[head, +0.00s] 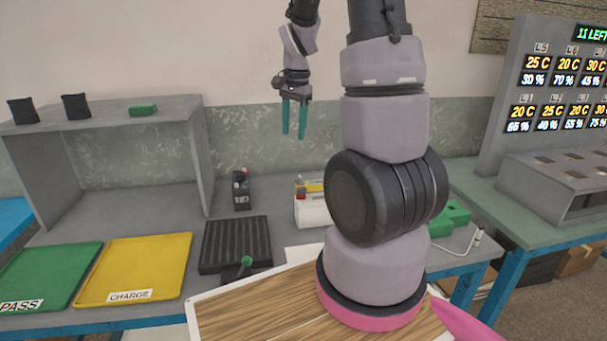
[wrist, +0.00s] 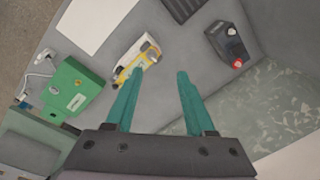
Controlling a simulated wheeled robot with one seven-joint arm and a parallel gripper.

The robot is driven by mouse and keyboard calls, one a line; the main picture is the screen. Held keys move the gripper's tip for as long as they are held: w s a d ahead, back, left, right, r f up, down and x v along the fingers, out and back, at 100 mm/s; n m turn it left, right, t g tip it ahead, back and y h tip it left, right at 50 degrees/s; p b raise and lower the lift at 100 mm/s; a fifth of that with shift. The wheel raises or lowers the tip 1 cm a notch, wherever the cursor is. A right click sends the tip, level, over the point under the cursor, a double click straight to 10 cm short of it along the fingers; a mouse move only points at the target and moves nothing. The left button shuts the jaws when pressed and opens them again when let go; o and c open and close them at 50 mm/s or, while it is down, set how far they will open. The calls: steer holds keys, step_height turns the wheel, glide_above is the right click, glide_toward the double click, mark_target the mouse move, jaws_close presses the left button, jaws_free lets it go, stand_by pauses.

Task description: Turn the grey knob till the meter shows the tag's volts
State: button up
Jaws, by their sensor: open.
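My gripper (head: 294,118) is open and empty, its teal fingers pointing down above the back of the bench; its fingers also show in the wrist view (wrist: 155,90). A white and yellow device with a red part (head: 311,203) sits on the bench below; it also shows in the wrist view (wrist: 137,60), just beyond the left fingertip. A green box (head: 452,216) is partly hidden behind my arm; the wrist view shows its top (wrist: 76,92) with small marks and a yellowish patch. I cannot make out the grey knob, the meter reading or the tag's volts.
A black device with a red knob-like part (head: 241,190) stands left of the white one. A black ribbed tray (head: 235,245), yellow CHARGE tray (head: 135,270) and green PASS tray (head: 45,275) lie left. A grey shelf (head: 180,110) rises behind them. A display panel (head: 515,75) stands right.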

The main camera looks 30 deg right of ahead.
steer(key=m+g, duration=0.1)
glide_above(300, 178)
step_height(300, 178, down, 5)
step_height(300, 178, down, 10)
steer(key=shift+w+f, duration=0.1)
steer(key=shift+f, duration=0.05)
jaws_close()
